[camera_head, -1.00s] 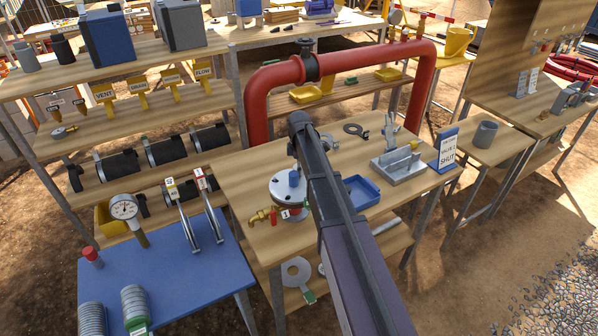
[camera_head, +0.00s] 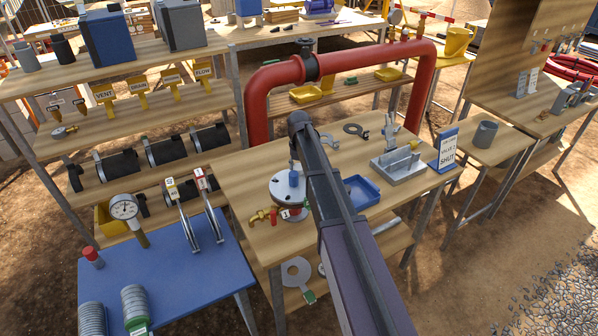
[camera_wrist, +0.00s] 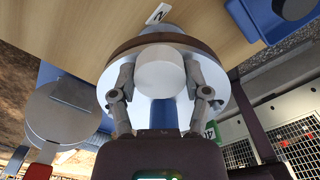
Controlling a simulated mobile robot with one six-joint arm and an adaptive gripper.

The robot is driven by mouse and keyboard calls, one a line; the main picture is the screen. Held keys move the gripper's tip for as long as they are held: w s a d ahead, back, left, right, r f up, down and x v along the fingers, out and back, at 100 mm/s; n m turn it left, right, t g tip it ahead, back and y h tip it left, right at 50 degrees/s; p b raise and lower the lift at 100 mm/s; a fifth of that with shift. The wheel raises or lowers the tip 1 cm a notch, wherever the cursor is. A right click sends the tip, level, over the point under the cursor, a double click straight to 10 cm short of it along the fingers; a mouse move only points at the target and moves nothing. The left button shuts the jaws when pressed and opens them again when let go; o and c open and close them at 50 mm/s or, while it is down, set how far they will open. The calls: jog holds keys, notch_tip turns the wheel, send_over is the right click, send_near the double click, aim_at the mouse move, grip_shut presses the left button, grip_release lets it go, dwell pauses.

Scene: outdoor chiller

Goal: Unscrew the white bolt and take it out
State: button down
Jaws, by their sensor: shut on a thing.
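The white bolt (camera_wrist: 160,76) shows in the wrist view as a round white head seen end-on, in front of a pale round flange (camera_wrist: 113,74) with a brown ring. My gripper (camera_wrist: 164,92) has one finger on each side of the bolt head and is shut on it. A blue post (camera_wrist: 164,115) stands just below the head in that view. In the head view the flange (camera_head: 282,190) sits on the wooden table with a blue part (camera_head: 293,178) on top. My arm hides the gripper and the bolt there. The bolt's shank is hidden.
A brass valve with a red handle (camera_head: 273,216) is at the flange's left. A blue tray (camera_head: 361,191) lies right of my arm. A grey block fixture (camera_head: 397,166) and a "SHUT" sign (camera_head: 447,150) stand farther right. A red pipe (camera_head: 256,105) arches behind the table.

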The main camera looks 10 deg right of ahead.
jog(key=shift+s+n, duration=0.1)
jog(key=shift+n, duration=0.3)
grip_release()
